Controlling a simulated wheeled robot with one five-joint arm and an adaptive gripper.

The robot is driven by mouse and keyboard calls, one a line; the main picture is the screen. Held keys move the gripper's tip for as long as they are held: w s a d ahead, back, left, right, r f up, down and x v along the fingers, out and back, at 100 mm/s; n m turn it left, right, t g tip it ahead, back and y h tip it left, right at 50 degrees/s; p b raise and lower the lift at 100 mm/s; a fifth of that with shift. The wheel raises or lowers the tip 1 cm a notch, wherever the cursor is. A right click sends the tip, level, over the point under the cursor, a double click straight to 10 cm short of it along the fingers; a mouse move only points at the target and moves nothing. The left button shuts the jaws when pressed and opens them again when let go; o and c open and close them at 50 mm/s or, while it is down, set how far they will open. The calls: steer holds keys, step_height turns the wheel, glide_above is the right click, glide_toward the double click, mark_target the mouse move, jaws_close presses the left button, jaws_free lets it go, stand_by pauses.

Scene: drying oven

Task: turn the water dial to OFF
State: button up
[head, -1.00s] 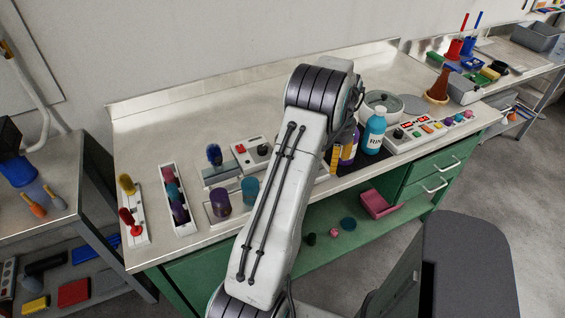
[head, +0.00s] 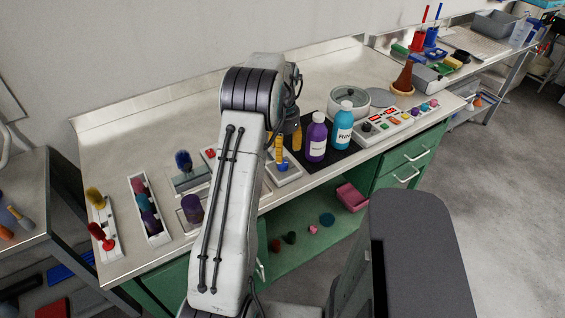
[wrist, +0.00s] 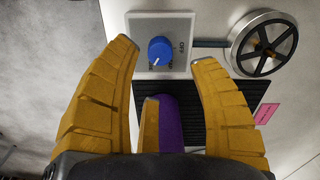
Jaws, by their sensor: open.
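The water dial (wrist: 160,50) is a round blue knob on a pale grey plate (wrist: 143,24) in the wrist view. Its white pointer mark aims down and slightly left in the picture. The word OFF is printed to the right of the knob, turned sideways; other lettering below it is too small to read. My gripper (wrist: 162,54) is open and empty, its yellow fingers spread on either side of the knob in the picture and apparently short of it. In the head view, my gripper's yellow fingers (head: 288,142) show partly behind my arm, above the bench.
A purple bottle (head: 316,138) and a blue bottle (head: 343,125) stand on a black mat close to the gripper. A handwheel (wrist: 262,45) sits beside the dial plate. A button panel (head: 400,118) lies farther right. Left of my arm is a rack of colored pieces (head: 148,212).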

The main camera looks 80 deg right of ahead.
mark_target(283, 163)
steer(key=shift+f+p, duration=0.35)
steer(key=shift+f, duration=2.7)
steer(key=shift+c, duration=0.4)
jaws_close()
